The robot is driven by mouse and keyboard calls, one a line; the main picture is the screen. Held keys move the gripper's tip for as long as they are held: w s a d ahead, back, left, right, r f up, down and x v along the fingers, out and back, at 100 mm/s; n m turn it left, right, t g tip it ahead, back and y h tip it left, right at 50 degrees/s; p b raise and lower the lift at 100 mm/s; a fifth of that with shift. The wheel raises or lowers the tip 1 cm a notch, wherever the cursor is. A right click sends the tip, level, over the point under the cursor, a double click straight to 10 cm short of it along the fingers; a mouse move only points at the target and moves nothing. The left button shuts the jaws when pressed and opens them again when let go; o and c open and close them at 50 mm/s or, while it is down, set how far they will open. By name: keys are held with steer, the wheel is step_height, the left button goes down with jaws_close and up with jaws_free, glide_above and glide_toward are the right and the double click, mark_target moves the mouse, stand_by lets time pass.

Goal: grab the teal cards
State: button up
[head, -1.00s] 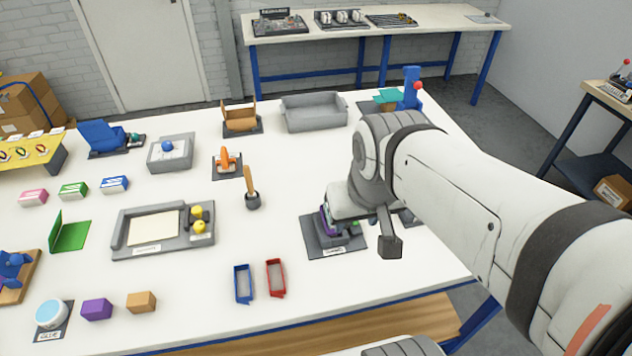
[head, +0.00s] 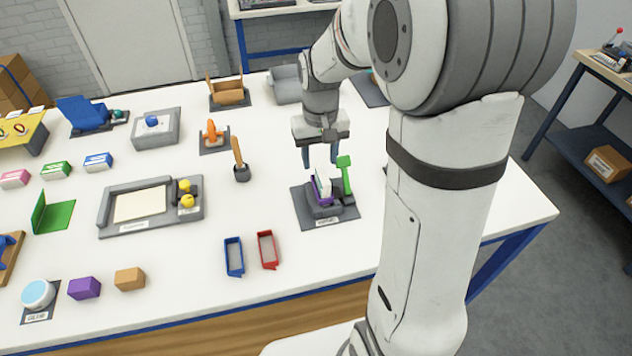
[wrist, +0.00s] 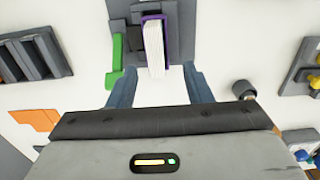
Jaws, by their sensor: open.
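Teal pieces, which look like the teal cards (head: 371,71), show only as a sliver at the back right of the table in the head view, on a dark pad; my arm hides most of them. My gripper (head: 320,165) is open and points down over a grey stand with a purple-covered white block (head: 320,185). In the wrist view my gripper's blue fingertips (wrist: 160,85) are apart, with the purple-and-white block (wrist: 154,45) in line with the gap between them. I cannot tell whether they touch it. No teal shows in the wrist view.
A green upright piece (head: 345,175) stands right beside the purple-and-white block. A wooden-handled tool in a dark cup (head: 241,172) stands to the left. Blue (head: 234,256) and red (head: 268,250) trays lie in front. The table front between them and my arm is clear.

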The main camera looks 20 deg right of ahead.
mark_target(322, 174)
steer(key=f, duration=0.4)
steer(key=f+p, duration=0.1)
steer(key=f, duration=0.1)
steer(key=shift+s+d+f, duration=0.1)
steer(key=shift+s+d, duration=0.15)
steer(key=shift+c, duration=0.2)
jaws_close()
